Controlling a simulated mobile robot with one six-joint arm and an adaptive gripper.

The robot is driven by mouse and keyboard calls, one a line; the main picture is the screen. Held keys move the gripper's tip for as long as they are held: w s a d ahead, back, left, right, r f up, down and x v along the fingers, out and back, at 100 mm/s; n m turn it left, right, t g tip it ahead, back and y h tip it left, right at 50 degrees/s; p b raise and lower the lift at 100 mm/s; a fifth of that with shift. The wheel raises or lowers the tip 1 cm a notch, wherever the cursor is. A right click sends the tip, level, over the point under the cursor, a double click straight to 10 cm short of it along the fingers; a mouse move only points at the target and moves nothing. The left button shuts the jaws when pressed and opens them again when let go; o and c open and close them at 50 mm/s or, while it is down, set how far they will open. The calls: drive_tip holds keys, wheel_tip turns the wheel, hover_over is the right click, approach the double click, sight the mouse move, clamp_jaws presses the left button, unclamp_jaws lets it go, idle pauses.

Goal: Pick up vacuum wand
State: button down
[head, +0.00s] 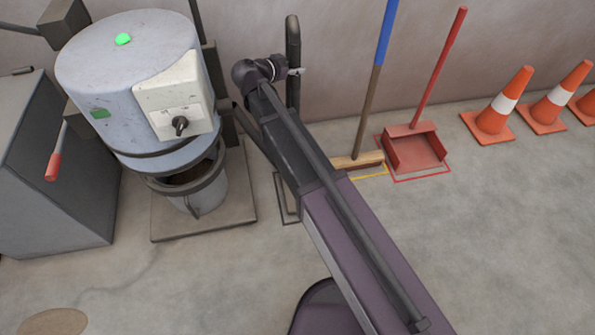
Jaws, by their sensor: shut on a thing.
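The vacuum wand (293,35) is a dark, upright tube with a rounded top, in front of the back wall in the head view. My arm reaches up from the lower right, and my gripper (294,72) is shut on the wand below its top. The fingers show only as a small grey piece at the tube. The wand's lower part is hidden behind my arm, so I cannot tell whether it touches the floor.
A bagger drum (125,60) with a control box (172,98) stands left on a base plate (160,222). A blue-handled broom (384,35), red dustpan (415,150) and traffic cones (498,110) line the wall to the right. The floor in front is mostly clear.

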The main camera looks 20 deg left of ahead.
sight(295, 36)
drive_tip(key=shift+r, duration=0.1)
wheel_tip(295, 36, up, 10)
drive_tip(key=p, duration=1)
idle(1.0)
wheel_tip(295, 36, up, 46)
drive_tip(key=p, duration=4.6)
